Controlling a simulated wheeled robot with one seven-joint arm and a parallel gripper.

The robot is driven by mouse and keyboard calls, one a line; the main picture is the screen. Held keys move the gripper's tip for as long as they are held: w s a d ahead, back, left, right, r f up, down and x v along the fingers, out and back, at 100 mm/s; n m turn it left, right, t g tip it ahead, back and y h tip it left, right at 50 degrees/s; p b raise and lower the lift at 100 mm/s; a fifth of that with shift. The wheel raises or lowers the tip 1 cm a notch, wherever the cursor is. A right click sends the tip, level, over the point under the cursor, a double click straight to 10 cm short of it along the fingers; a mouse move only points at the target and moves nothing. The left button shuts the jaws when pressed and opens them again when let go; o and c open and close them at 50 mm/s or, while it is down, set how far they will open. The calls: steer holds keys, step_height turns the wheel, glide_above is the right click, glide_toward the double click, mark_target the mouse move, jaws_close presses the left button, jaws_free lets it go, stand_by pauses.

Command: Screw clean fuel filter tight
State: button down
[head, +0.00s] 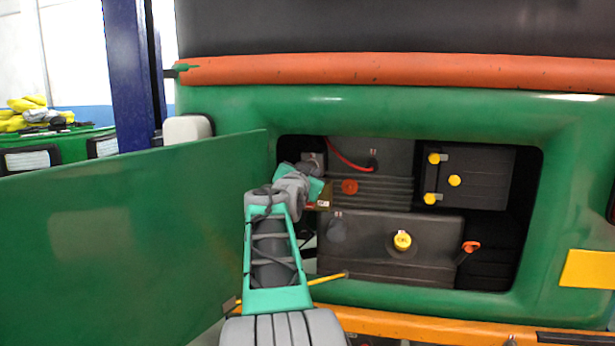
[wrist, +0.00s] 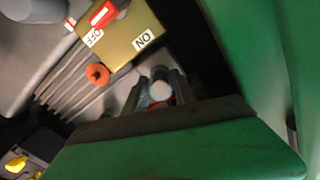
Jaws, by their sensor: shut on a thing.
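The clean fuel filter (wrist: 160,91) shows in the wrist view as a small white round end with a bit of red beside it. My gripper (wrist: 161,88) is shut on it, with one dark finger on each side. Most of the filter's body and whatever it joins are hidden, so I cannot tell how tightly it is seated. In the head view my arm reaches into the left side of the engine bay, and my own wrist hides the filter and the fingertips.
A brass-coloured box (wrist: 125,35) with ON and OFF labels and a red switch (wrist: 103,14) is close beside my gripper. An orange cap (wrist: 97,73) is near it. The open green door (head: 130,235) stands left of my arm. Dark tanks (head: 375,250) fill the bay.

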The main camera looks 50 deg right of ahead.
steer(key=shift+s+d+m+b, duration=0.1)
steer(key=shift+s+m+b, duration=0.05)
steer(key=shift+m+b, duration=0.45)
steer(key=c, duration=1.2)
jaws_free()
steer(key=shift+s+d, duration=0.1)
steer(key=shift+d, duration=0.05)
steer(key=shift+o, duration=1.3)
steer(key=shift+w, duration=0.2)
steer(key=shift+c, duration=0.7)
steer(key=shift+a, duration=0.2)
steer(key=shift+s+a+f, duration=0.1)
steer(key=shift+a+f, duration=0.05)
steer(key=shift+a, duration=0.1)
steer(key=b+v, duration=0.5)
steer(key=v, duration=0.2)
steer(key=shift+b, duration=0.35)
